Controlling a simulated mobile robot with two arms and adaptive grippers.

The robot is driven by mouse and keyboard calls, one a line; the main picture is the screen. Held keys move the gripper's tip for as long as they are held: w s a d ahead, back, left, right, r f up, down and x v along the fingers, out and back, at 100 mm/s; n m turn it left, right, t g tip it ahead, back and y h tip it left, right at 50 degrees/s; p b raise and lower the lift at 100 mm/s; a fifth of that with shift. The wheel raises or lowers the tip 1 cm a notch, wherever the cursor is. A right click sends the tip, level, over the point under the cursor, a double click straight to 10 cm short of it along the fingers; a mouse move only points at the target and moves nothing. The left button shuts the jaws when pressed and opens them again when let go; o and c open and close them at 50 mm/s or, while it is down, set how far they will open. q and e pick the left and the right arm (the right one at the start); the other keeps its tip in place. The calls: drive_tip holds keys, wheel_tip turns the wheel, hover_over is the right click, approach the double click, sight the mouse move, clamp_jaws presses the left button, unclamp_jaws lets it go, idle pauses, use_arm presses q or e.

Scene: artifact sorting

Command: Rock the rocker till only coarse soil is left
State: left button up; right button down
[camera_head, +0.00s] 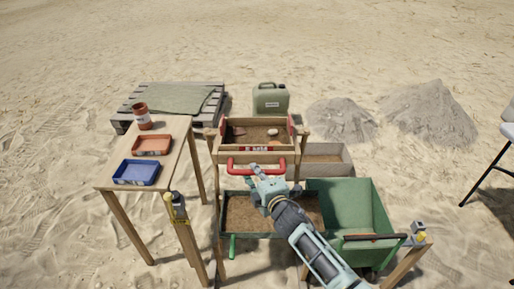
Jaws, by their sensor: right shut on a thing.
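The rocker (219,149) is a wooden box on a wooden frame near the middle of the head view. Brown soil (252,133) lies in it, with a pale lump (273,131) and a darker piece (239,130) on top. A red handle (233,166) is fixed to its near side. My right gripper (268,172) is shut on this handle, and my right arm hides part of what lies below. Under the rocker is a bin with brown soil (240,214). My left gripper is out of view.
A wooden table (172,138) at left holds a jar (142,116), an orange tray (152,152) and a blue tray (154,185). A green barrow-like container (352,197) stands at right. Behind are a pallet (122,122), a jerrycan (270,98) and soil piles (430,113).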

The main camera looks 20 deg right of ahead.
drive_tip(key=s+a+f+p, duration=0.1)
drive_tip(key=s+a+f, duration=0.1)
drive_tip(key=s, duration=0.4)
drive_tip(key=c, duration=2)
unclamp_jaws()
drive_tip(key=shift+s, duration=0.1)
drive_tip(key=shift+c, duration=0.2)
drive_tip(key=o, duration=0.4)
drive_tip(key=shift+c, duration=0.2)
drive_tip(key=shift+o, duration=0.2)
drive_tip(key=shift+w+r, duration=0.15)
drive_tip(key=shift+w, duration=0.1)
drive_tip(key=p+v, duration=0.3)
drive_tip(key=v, duration=0.5)
drive_tip(key=shift+d+r, duration=0.15)
drive_tip(key=shift+r, duration=0.15)
